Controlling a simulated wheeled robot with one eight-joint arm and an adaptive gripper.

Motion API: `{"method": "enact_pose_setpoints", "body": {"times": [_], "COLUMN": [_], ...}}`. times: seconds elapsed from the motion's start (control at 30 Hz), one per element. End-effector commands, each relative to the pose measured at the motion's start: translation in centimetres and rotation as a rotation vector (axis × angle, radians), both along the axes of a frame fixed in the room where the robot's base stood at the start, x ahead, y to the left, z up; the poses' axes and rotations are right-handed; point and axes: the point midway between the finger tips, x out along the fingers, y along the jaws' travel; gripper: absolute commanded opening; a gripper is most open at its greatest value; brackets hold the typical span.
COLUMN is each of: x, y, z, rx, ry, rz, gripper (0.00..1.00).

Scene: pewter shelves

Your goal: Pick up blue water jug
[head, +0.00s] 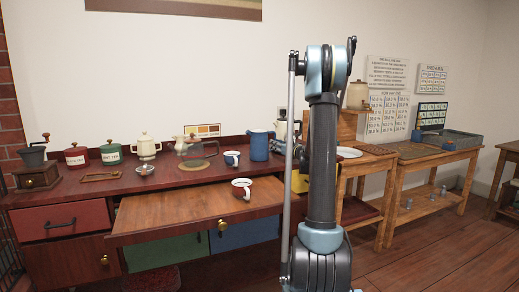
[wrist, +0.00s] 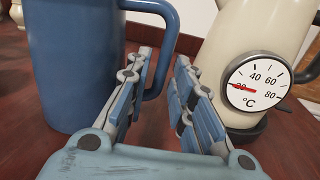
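The blue water jug (head: 259,146) stands upright on the dark red desk top in the head view. In the wrist view the jug (wrist: 72,60) fills the left side, with its loop handle (wrist: 168,42) on its right. My gripper (wrist: 161,58) points at the handle, its two fingers apart with a gap between them. The handle shows beyond and between the fingertips; I cannot tell whether they touch it. The gripper's fingers cannot be made out in the head view, where my arm stands in front.
A cream kettle with a temperature dial (wrist: 255,85) stands close right of my fingers. A white-and-blue mug (head: 231,158) is left of the jug. Another mug (head: 242,188) sits on the pulled-out wooden board (head: 180,212). Canisters and a grinder (head: 38,168) stand further left.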

Motion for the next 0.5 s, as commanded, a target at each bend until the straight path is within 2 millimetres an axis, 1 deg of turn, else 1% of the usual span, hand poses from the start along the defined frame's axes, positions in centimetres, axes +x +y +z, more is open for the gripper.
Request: {"method": "enact_pose_setpoints", "body": {"times": [0.03,0.1,0.33,0.37,0.4,0.43,0.5], "x": [0.62,1.07,1.20,1.19,1.19,1.18,1.19], "y": [0.35,0.62,0.73,0.74,0.74,0.73,0.74], "z": [-0.03,-0.02,-0.01,-0.01,-0.01,-0.02,-0.02], "rx": [0.000,0.000,0.000,0.000,0.000,0.000,0.000], "ry": [0.000,0.000,0.000,0.000,0.000,0.000,0.000], "rz": [0.001,0.000,0.000,0.000,0.000,0.000,0.000], "gripper": [0.22,0.22,0.22,0.15,0.06,0.00,0.00]}}
